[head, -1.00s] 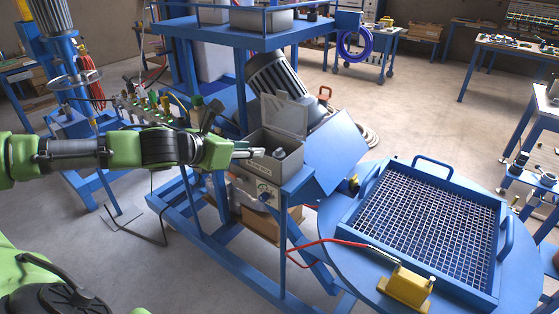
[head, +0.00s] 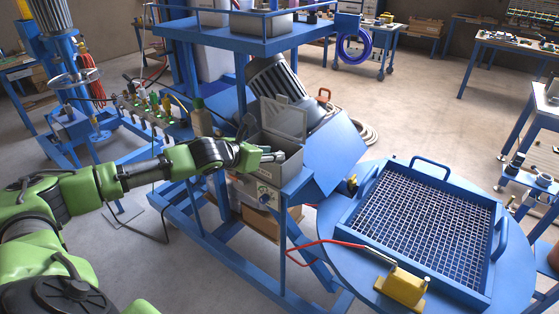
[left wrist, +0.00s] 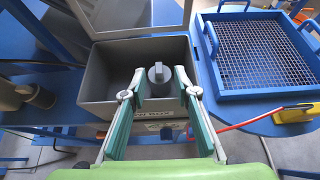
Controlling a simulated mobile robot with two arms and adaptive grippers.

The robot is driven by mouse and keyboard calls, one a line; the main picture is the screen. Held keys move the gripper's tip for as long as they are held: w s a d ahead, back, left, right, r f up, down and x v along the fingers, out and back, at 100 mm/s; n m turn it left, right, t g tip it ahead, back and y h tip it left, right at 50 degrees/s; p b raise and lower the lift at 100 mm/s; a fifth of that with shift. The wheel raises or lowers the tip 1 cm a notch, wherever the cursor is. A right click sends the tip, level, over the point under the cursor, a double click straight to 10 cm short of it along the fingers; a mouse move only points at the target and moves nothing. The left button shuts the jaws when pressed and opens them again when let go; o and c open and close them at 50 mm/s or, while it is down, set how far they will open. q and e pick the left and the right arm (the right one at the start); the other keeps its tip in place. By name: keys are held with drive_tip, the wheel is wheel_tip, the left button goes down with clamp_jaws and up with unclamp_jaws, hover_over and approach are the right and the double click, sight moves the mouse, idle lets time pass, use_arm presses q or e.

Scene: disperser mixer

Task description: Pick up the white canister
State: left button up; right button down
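A small light-grey canister (left wrist: 159,75) with a raised bar on its top stands inside an open grey metal box (left wrist: 105,87). It looks grey rather than clear white. My left gripper (left wrist: 159,85) reaches over the box's near edge, its two fingers apart with the canister seen between their tips. I cannot tell whether the fingers touch it. In the head view my left gripper (head: 272,156) is at the box (head: 290,163), and the canister is mostly hidden by the fingers. My right gripper is not in view.
The box's raised lid (head: 285,120) stands open behind. A round blue table with a mesh sieve (head: 425,222) and a yellow block (head: 404,287) is on the right. A blue upper shelf (head: 250,40) stands above and behind. Bottles (head: 200,118) are left of the box.

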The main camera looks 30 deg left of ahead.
use_arm(q)
drive_tip(key=shift+x, duration=1.5)
drive_tip(key=shift+c, duration=0.4)
clamp_jaws()
drive_tip(key=shift+r, duration=0.1)
